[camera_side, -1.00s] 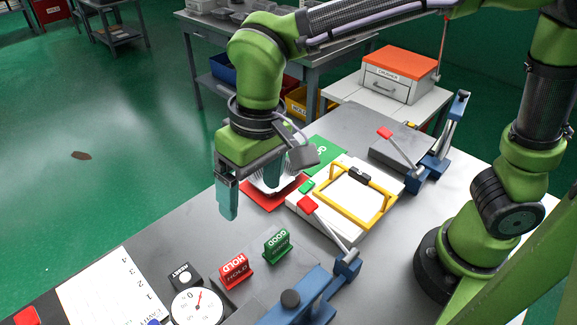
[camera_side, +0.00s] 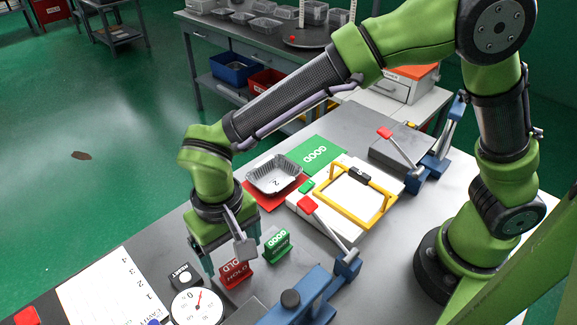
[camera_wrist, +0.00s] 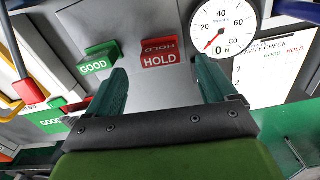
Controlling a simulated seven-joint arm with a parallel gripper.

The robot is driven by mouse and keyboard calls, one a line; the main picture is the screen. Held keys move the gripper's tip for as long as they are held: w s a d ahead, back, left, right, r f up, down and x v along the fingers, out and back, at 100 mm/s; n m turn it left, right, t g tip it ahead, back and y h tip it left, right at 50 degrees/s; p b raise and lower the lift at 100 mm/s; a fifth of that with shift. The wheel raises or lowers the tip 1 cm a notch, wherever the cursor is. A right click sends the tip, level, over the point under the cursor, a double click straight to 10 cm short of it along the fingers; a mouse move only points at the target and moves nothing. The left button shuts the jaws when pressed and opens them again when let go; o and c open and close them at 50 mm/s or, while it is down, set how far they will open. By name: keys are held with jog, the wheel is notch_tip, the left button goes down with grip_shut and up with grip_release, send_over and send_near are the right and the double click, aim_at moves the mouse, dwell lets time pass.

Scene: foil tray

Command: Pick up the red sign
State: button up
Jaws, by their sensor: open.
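The red sign (camera_side: 236,273), lettered HOLD, stands upright on the grey table beside the green GOOD sign (camera_side: 276,245). My gripper (camera_side: 232,268) is low over the table at the red sign, and its fingers partly cover the sign in the side view. In the wrist view the red sign (camera_wrist: 159,54) lies ahead of and between the two open teal fingers of my gripper (camera_wrist: 162,85), with space on both sides. The green sign (camera_wrist: 98,60) is just left of the left finger there. I cannot tell from these views whether either finger touches the red sign.
A dial gauge (camera_side: 197,308) and a black RESET block (camera_side: 184,277) stand near the red sign. A blue toggle clamp (camera_side: 318,292) is to the right. A foil tray (camera_side: 274,175) sits on a red mat, with a yellow-framed fixture (camera_side: 352,197) beside it.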

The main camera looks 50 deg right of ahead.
aim_at(233, 263)
jog(key=shift+f, duration=2.8)
jog(key=shift+c, duration=0.3)
jog(key=c, duration=1.1)
jog(key=shift+o, duration=0.2)
jog(key=shift+w, duration=0.1)
